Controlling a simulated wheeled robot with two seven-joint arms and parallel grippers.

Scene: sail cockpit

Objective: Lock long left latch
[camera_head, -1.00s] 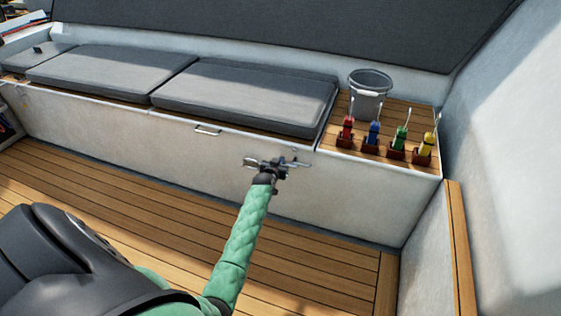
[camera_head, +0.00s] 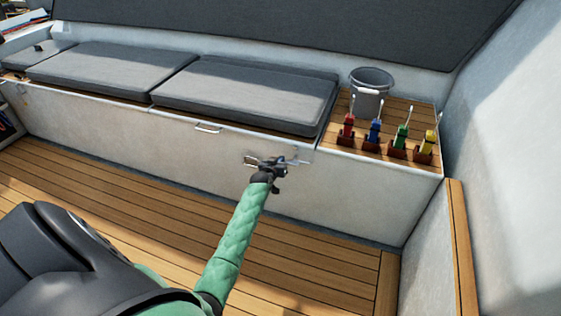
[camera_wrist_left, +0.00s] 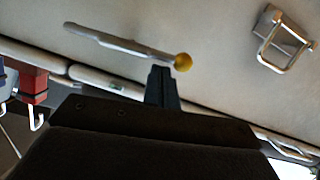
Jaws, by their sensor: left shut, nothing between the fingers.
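The long latch (camera_wrist_left: 125,45) is a thin metal lever with a brass ball at its tip, on the pale bench front. In the head view its lever (camera_head: 298,162) shows just right of my left gripper (camera_head: 270,165). A metal loop bracket (camera_wrist_left: 285,42) sits on the same face, apart from the ball; it shows left of the gripper in the head view (camera_head: 249,160). In the wrist view my left gripper (camera_wrist_left: 163,75) is shut and empty, its tips close beside the ball. Whether they touch it I cannot tell. My right gripper is not in view.
Grey cushions (camera_head: 245,92) lie on the bench. A grey bucket (camera_head: 370,100) and red (camera_head: 347,130), blue (camera_head: 373,134), green (camera_head: 400,138) and yellow (camera_head: 427,146) levered blocks stand at its right end. A handle (camera_head: 208,128) is further left. The wooden floor (camera_head: 110,190) is clear.

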